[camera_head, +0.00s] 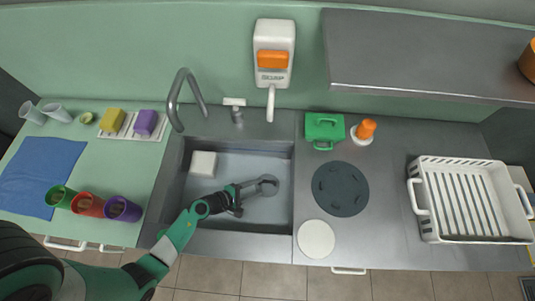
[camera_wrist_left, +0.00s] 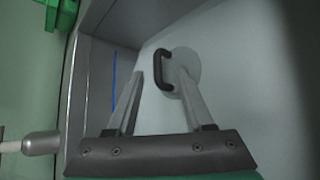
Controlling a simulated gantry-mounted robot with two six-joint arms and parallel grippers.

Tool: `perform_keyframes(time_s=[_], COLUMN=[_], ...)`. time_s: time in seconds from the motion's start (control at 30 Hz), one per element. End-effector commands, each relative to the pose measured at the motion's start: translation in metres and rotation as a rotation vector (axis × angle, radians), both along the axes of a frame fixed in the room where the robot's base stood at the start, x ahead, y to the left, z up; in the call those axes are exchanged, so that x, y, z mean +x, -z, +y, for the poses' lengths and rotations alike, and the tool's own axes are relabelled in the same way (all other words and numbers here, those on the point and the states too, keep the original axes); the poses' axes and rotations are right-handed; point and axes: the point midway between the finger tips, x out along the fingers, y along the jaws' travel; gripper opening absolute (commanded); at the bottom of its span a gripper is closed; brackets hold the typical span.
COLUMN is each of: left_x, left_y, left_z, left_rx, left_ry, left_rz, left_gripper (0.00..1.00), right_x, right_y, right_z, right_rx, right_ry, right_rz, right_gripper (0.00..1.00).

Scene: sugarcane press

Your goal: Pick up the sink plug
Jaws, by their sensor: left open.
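The sink plug (camera_head: 270,184) is a round grey disc on the floor of the sink, near its right wall. In the left wrist view the plug (camera_wrist_left: 190,75) shows as a pale disc with a dark, bracket-shaped handle (camera_wrist_left: 162,70). My left gripper (camera_head: 256,187) reaches into the sink from the front left and partly covers the plug. In the left wrist view its two fingers are apart (camera_wrist_left: 160,74), with the handle showing between their tips. I cannot tell whether they touch it. Nothing is held. My right gripper is not in view.
The sink (camera_head: 223,243) has raised walls and a tall faucet (camera_head: 184,92) behind. A white block (camera_head: 203,164) lies at the sink's back left. Green, red and purple cups stand left of it. A dark round mat (camera_head: 340,188) and white rack (camera_head: 425,225) are on the right counter.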

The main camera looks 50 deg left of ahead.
Motion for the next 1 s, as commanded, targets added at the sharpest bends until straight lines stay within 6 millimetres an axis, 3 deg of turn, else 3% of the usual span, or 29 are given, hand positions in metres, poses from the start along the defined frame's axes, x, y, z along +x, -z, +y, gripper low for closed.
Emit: perform_keyframes(time_s=[0.17, 0.4, 0.67, 0.97, 1.0], left_x=[0.008, 0.041, 0.045, 0.045, 0.045], left_y=[0.007, 0.027, 0.027, 0.027, 0.027], left_z=[0.001, 0.003, 0.002, 0.002, 0.002], left_rx=[0.0, 0.0, 0.0, 0.0, 0.0], left_ry=[0.0, 0.002, 0.0, -0.001, -0.001], left_rz=[0.0, 0.0, 0.0, 0.001, 0.001], left_gripper=[0.52, 0.52, 0.52, 0.0, 0.0], right_x=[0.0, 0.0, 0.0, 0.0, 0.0], right_y=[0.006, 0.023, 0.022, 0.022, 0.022], right_z=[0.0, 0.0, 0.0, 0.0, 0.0], right_rx=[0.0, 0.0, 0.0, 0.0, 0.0], right_ry=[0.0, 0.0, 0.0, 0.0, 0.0], right_rz=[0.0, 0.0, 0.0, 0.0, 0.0], right_gripper=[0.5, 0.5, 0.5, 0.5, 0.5])
